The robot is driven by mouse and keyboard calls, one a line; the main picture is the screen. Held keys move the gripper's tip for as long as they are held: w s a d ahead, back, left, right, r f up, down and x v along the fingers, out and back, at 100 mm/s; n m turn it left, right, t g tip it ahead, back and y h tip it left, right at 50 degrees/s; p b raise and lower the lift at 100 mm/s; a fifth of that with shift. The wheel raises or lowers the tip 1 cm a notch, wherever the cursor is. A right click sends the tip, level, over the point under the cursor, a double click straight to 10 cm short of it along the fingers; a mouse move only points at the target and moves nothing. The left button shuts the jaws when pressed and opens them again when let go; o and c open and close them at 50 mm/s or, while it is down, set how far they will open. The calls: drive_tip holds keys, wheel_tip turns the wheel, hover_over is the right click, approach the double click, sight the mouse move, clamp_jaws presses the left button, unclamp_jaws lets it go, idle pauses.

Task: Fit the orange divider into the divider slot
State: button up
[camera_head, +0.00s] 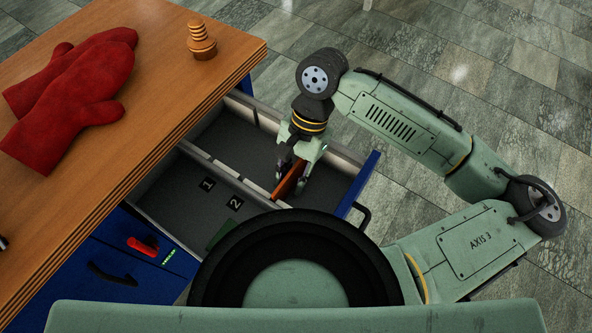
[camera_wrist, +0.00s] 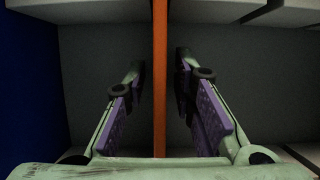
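The orange divider (camera_head: 290,181) stands on edge in the open drawer (camera_head: 360,183), between the fingers of my gripper (camera_head: 297,163). In the wrist view, the divider (camera_wrist: 160,110) is a thin upright strip running between the two purple-padded fingers of my gripper (camera_wrist: 159,78). Dark gaps show on both sides of it, so the fingers are open and apart from it. At the top of the wrist view, the divider lines up with a gap between two pale rail pieces (camera_wrist: 80,8). How deep it sits there is hidden.
Pale slotted rails (camera_head: 228,172) split the drawer, with tags marked 1 (camera_head: 207,184) and 2 (camera_head: 234,203) on its floor. Red mitts (camera_head: 75,90) and a stepped wooden piece (camera_head: 201,40) rest on the wooden worktop (camera_head: 150,100). The drawer's blue front with a handle (camera_head: 361,213) stands close by my arm.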

clamp_jaws()
drive_tip(key=shift+r, duration=0.1)
idle(0.4)
